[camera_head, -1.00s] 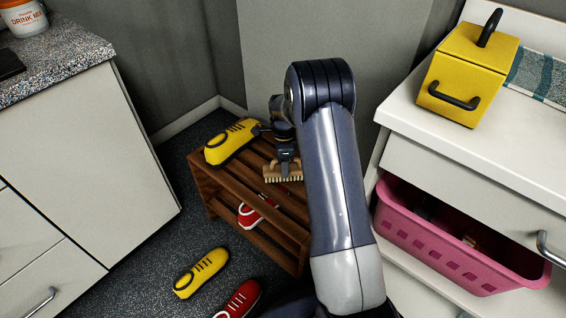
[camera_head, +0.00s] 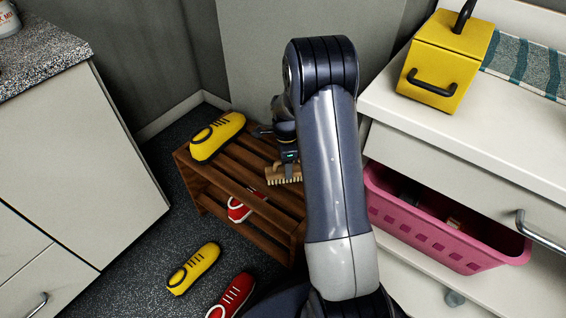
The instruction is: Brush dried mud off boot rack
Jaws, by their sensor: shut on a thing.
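The wooden boot rack (camera_head: 222,186) is brown and slatted and stands on the dark floor against the wall. My gripper (camera_head: 289,164) is over its top shelf, shut on a tan brush (camera_head: 284,176) with its bristles facing down. The brush is at or just above the slats; I cannot tell whether it touches. A yellow shoe (camera_head: 218,136) sits on the left end of the top shelf. A red shoe (camera_head: 243,206) is on the lower shelf, partly hidden by slats. My arm hides the right part of the rack. I cannot make out any mud.
A yellow shoe (camera_head: 194,268) and a red shoe (camera_head: 232,296) lie on the floor in front. A cabinet (camera_head: 85,165) stands left. At right, a pink basket (camera_head: 440,232) sits below a white counter (camera_head: 440,122) with a yellow box (camera_head: 446,62).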

